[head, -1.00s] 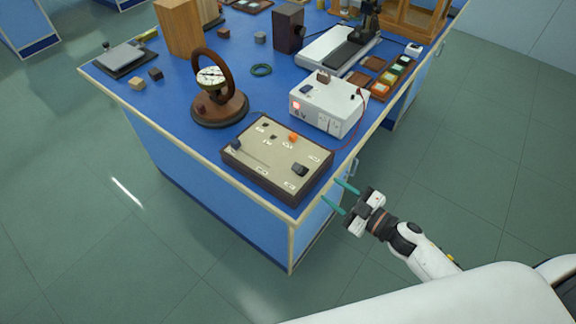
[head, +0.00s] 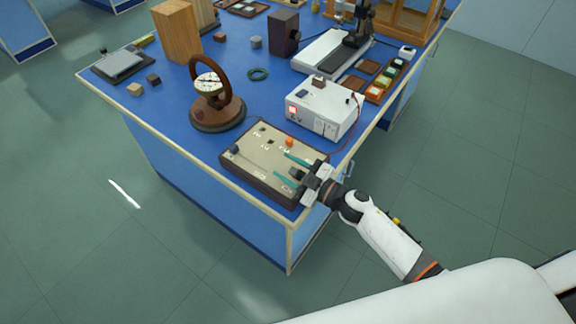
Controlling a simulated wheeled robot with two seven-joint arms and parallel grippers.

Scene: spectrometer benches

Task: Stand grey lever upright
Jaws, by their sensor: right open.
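A beige control panel (head: 258,162) in a dark frame lies at the near corner of the blue bench. It carries a dark grey lever (head: 296,173) at its right end, a dark blue knob (head: 234,150) at its left end and an orange knob (head: 290,142) near the back edge. The grey lever looks low over the panel; its exact tilt is hard to tell. My right gripper (head: 281,165) reaches over the panel from the right. Its teal fingers are open, one on each side of the grey lever, and partly hide the panel. My left gripper is out of view.
A white power box (head: 322,112) with a red wire stands just behind the panel. A brown ring instrument with a dial (head: 217,112) stands at the back left. The floor to the right of the bench is clear.

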